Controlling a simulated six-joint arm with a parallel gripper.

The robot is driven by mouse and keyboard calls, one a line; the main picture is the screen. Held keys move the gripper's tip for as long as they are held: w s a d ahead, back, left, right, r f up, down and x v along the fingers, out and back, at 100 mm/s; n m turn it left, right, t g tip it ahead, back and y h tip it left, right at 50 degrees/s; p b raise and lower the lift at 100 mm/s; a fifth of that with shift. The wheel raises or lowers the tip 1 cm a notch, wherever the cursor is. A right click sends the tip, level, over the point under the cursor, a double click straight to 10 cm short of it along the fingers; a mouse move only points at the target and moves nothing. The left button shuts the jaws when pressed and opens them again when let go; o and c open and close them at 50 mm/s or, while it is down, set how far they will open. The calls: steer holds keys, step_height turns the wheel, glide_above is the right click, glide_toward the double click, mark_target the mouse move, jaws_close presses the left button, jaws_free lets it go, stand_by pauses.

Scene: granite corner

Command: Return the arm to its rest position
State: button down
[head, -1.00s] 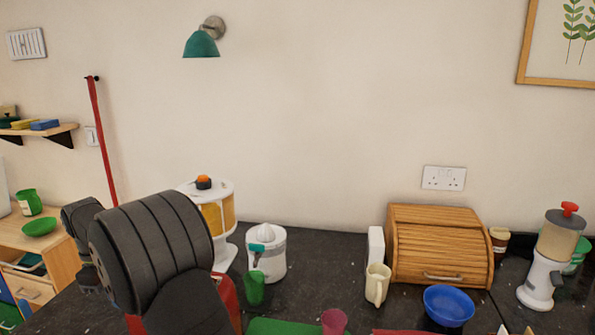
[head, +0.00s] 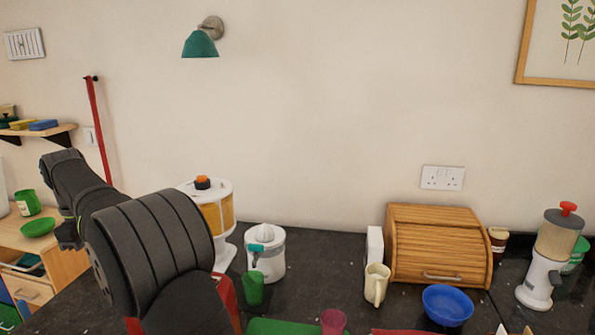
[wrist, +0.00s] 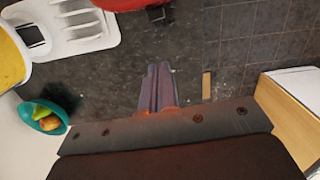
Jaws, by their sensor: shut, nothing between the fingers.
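My arm (head: 150,245) stands at the lower left of the head view, with its forearm reaching up and to the left over the small wooden cabinet. My gripper's fingers (wrist: 157,88) show in the middle of the wrist view, shut together and empty. Below them in that view is dark surface, partly tiled. The tip of the gripper is hard to make out in the head view.
A dispenser (head: 213,215) and a juicer (head: 266,252) stand right of my arm. The wooden cabinet (head: 65,270), with a green bowl (head: 38,227), is at the left. A teal bowl with fruit (wrist: 42,116) shows in the wrist view.

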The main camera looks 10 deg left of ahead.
step_height(320, 180, up, 7)
steer(key=d+f, duration=0.1)
steer(key=f, duration=0.5)
steer(key=d+f, duration=0.1)
steer(key=f, duration=0.5)
steer(key=d+f, duration=0.2)
steer(key=f, duration=0.4)
steer(key=shift+w+d+f, duration=0.1)
steer(key=shift+w+f, duration=0.05)
steer(key=shift+w, duration=0.05)
step_height(320, 180, up, 12)
steer(key=shift+a+f, duration=0.25)
steer(key=shift+a, duration=0.1)
